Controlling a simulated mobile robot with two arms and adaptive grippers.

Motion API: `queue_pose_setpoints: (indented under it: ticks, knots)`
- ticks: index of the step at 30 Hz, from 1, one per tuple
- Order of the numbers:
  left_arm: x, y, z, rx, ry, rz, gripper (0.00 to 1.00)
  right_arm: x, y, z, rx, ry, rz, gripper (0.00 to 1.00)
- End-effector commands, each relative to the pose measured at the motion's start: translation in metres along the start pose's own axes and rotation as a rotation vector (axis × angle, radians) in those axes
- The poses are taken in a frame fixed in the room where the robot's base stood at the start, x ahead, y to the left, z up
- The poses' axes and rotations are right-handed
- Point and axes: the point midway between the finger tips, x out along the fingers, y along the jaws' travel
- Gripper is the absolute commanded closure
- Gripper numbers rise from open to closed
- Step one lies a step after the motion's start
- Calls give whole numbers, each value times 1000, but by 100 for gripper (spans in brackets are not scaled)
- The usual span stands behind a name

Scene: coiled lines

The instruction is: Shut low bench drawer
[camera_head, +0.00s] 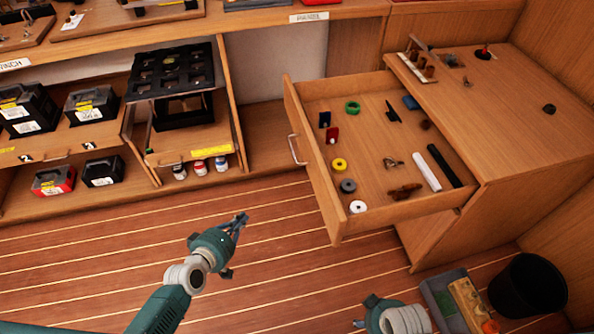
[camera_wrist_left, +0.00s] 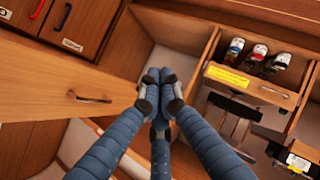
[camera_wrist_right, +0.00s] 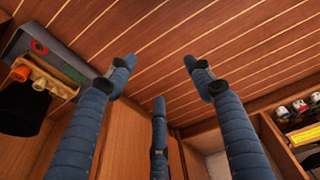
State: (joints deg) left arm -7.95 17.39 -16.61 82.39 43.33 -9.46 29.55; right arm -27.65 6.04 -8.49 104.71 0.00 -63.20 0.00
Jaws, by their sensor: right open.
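The low bench drawer (camera_head: 322,190) is pulled well out of the wooden bench (camera_head: 510,130) at the right, with its silver handle (camera_head: 296,150) facing left. The drawer front (camera_wrist_left: 50,75) and its handle (camera_wrist_left: 92,99) also show at the left of the left wrist view. My left gripper (camera_head: 240,220) hovers over the floor, left of the drawer and apart from it. Its fingers (camera_wrist_left: 160,74) are together with nothing seen between them. My right gripper (camera_wrist_right: 156,75) has its fingers spread and empty above the floor; only part of it shows at the head view's bottom edge.
The drawer holds tape rolls (camera_head: 339,164), tubes (camera_head: 427,171) and other small items. A black bin (camera_head: 528,287) and a grey tray (camera_head: 440,300) stand at lower right. Shelves with dark cases (camera_head: 92,103) and small bottles (camera_head: 200,168) line the left. Striped floor (camera_head: 100,260) is open.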

Motion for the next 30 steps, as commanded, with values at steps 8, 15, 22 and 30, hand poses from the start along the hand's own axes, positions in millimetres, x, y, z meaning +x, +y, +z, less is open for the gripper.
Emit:
queue_pose_setpoints:
  ticks: [8, 15, 22, 30]
  knots:
    - [5, 130, -30, -353, -2, 406, 100, -44, 4, -15, 9, 63, 11, 48]
    - [-13, 177, -36, -467, -50, 526, 100, -74, 5, -12, 10, 76, 14, 48]
    - [9, 195, -40, -472, -51, 532, 100, -78, 5, -12, 11, 76, 14, 48]
    - [61, 222, -43, -469, -50, 530, 100, -71, 5, -11, 11, 77, 14, 48]
